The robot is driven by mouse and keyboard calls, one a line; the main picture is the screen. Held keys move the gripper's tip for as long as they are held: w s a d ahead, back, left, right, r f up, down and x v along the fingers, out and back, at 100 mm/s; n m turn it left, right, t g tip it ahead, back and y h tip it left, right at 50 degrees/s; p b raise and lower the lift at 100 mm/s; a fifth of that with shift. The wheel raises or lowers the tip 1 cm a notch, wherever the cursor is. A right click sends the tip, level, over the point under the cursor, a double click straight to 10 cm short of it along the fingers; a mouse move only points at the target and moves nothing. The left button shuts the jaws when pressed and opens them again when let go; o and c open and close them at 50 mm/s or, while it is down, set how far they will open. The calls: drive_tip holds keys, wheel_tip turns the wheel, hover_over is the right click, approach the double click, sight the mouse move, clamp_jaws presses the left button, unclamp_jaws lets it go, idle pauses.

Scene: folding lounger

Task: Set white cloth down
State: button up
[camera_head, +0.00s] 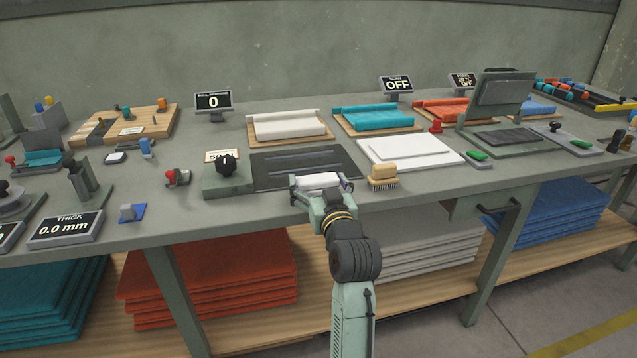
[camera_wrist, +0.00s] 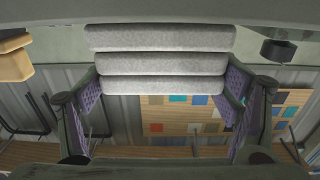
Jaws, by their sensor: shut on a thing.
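The white cloth (camera_head: 319,180) is a folded or rolled bundle between the fingers of my gripper (camera_head: 321,184), at the bench's front edge. In the wrist view the cloth (camera_wrist: 160,62) shows as stacked pale grey rolls, with purple finger pads on both sides. My gripper is shut on it. A dark flat plate (camera_head: 268,174) lies just behind the gripper. Another white cloth (camera_head: 288,124) lies on a wooden board behind the plate. I cannot tell whether the held cloth touches the bench.
A wooden brush (camera_head: 383,173) stands close right of my gripper, and a knob box (camera_head: 227,178) is to the left. A white slab (camera_head: 410,152) lies right of the plate. Teal cloth (camera_head: 375,118) and orange cloth (camera_head: 452,109) lie farther right. The dark plate's visible top is clear.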

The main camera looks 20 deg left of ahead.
drive_tip(key=shift+f, duration=0.2)
drive_tip(key=o, duration=1)
drive_tip(key=shift+r, duration=0.25)
drive_tip(key=shift+v, duration=6.05)
